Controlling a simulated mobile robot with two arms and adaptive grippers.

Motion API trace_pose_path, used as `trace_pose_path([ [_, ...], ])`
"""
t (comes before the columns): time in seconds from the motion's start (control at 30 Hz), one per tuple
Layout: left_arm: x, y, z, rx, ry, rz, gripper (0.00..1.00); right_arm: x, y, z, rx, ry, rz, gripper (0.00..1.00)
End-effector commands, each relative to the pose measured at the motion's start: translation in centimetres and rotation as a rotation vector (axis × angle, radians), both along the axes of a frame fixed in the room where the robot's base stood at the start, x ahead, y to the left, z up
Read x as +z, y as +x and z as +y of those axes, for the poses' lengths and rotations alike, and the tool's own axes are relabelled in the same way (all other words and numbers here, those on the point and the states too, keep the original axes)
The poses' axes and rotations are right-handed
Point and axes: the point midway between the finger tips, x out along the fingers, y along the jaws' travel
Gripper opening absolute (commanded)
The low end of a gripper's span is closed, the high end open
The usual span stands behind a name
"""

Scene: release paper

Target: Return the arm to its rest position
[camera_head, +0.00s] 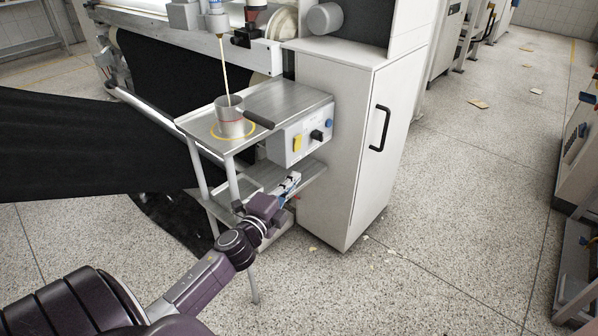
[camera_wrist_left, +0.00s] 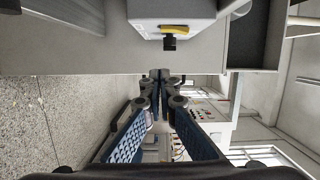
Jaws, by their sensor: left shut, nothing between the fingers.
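My left arm comes in from the bottom left of the head view. Its gripper (camera_head: 289,186) is beside the lower shelf of the metal stand, below the control box. In the wrist view the two blue-padded fingers of the left gripper (camera_wrist_left: 160,78) come together at the tips, shut with nothing between them. The control box with its yellow switch (camera_wrist_left: 174,30) is at the top of that view, apart from the fingers. My right gripper is not in view.
A metal pot (camera_head: 230,128) with a dark handle stands on the stand's upper shelf (camera_head: 282,97), a pale strand running down into it. The control box (camera_head: 300,139) hangs at the shelf's edge. A white cabinet (camera_head: 345,150) stands close right. Black sheet (camera_head: 85,150) spans the left.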

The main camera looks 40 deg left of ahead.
Motion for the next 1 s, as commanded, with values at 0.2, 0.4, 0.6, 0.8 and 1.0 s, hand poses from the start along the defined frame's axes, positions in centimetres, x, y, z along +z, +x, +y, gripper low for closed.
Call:
trace_pose_path([
  [0.2, 0.0, -0.8, -0.2, -0.001, 0.000, -0.001, 0.00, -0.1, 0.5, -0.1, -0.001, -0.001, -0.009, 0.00],
  [0.4, 0.0, -0.8, -0.2, 0.000, 0.000, -0.001, 0.00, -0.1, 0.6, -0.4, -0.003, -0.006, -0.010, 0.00],
  [0.6, 0.0, -0.8, -0.1, 0.000, 0.000, 0.000, 0.00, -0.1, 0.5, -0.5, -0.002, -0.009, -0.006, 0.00],
  [0.8, -1.1, -1.2, -0.3, 0.019, -0.045, 0.019, 0.00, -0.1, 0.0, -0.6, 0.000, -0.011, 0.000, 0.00],
  [1.0, -10.2, -5.6, -2.2, 0.199, -0.410, 0.201, 0.00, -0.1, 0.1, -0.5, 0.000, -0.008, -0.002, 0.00],
])
